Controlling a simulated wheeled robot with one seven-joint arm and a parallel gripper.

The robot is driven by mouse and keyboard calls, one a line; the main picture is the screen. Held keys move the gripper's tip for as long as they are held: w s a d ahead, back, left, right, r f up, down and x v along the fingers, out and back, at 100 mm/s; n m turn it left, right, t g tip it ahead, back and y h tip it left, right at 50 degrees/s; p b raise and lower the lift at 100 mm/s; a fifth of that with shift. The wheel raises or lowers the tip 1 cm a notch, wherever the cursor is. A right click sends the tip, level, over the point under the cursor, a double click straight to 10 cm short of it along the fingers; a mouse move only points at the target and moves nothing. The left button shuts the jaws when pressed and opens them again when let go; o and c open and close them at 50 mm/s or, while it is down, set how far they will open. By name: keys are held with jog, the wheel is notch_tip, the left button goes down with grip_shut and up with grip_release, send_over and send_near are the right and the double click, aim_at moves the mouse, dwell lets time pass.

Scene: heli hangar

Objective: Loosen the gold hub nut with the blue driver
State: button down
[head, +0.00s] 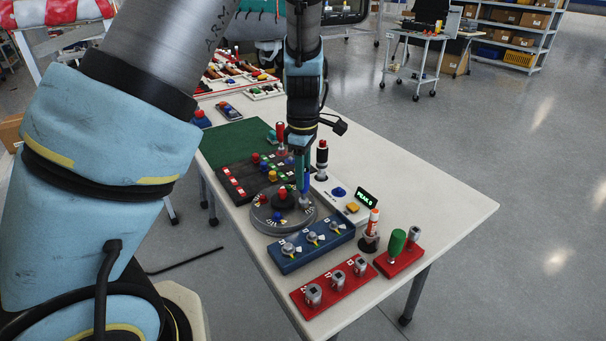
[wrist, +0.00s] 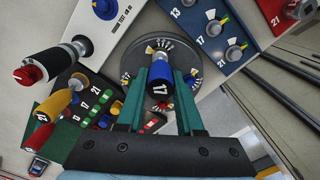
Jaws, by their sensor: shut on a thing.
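My gripper (head: 302,160) points down over the right part of the round grey hub disc (head: 270,226). Its green fingers are shut on the blue driver (head: 306,188), which stands upright over the disc. In the wrist view the blue driver (wrist: 161,101), marked 17, sits between the two fingers with the grey disc (wrist: 135,64) behind it. The disc has a red-topped centre post (head: 283,194) and small white dial marks. A gold patch (wrist: 151,49) shows at one dial mark beyond the driver. The driver's tip is hidden, so I cannot tell whether it is on the gold hub nut.
A blue block with dials (head: 292,258) and a red block with sockets (head: 318,298) stand in front. A white box with a green display (head: 367,197) and a black-handled tool (head: 321,158) are right of the disc. A dark rack (head: 236,185) stands left. The table's right end is clear.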

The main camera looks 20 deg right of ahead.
jog(key=shift+m, duration=0.4)
jog(key=shift+r+p, duration=1.65)
notch_tip(320, 180, up, 4)
jog(key=p, duration=0.4)
jog(key=shift+f, duration=0.1)
